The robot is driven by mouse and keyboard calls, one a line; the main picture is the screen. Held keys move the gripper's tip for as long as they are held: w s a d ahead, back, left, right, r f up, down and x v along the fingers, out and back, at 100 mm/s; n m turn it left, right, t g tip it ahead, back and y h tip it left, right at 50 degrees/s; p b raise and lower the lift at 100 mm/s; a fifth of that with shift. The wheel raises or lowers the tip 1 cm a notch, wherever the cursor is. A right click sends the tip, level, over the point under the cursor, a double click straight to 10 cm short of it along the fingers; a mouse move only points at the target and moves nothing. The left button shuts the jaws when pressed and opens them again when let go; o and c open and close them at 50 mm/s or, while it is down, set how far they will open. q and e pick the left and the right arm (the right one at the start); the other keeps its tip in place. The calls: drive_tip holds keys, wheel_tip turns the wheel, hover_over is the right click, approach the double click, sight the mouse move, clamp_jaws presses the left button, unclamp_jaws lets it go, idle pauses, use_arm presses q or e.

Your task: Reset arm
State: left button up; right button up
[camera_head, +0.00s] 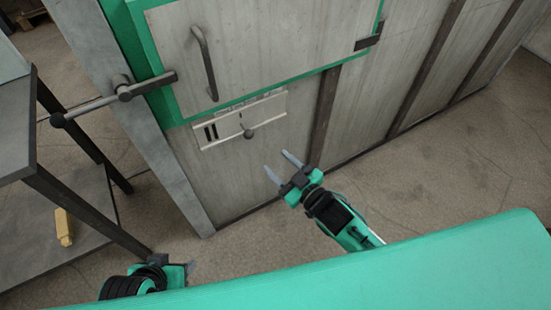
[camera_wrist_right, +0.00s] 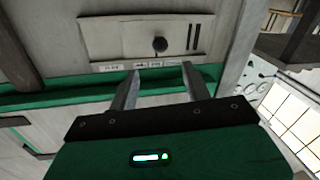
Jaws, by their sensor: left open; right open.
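My right gripper (camera_head: 278,161) is open and empty in the head view, in front of the grey cabinet wall, below and right of a small light panel (camera_head: 215,131) with a dark ball knob (camera_head: 248,134). In the right wrist view my right gripper (camera_wrist_right: 160,72) shows two spread fingers with nothing between them. The panel (camera_wrist_right: 125,37) and its knob (camera_wrist_right: 160,44) lie beyond the fingertips, apart from them. My left gripper (camera_head: 191,268) is low at the left in the head view, partly visible, beside the table leg; no held object shows.
A green-framed door (camera_head: 265,50) with a dark bar handle (camera_head: 205,62) is on the cabinet. A ball-ended lever (camera_head: 90,105) sticks out left. A dark table (camera_head: 15,120) stands at left, with a yellow block (camera_head: 63,227) on its lower shelf. Floor at right is clear.

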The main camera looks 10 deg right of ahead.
idle(0.6)
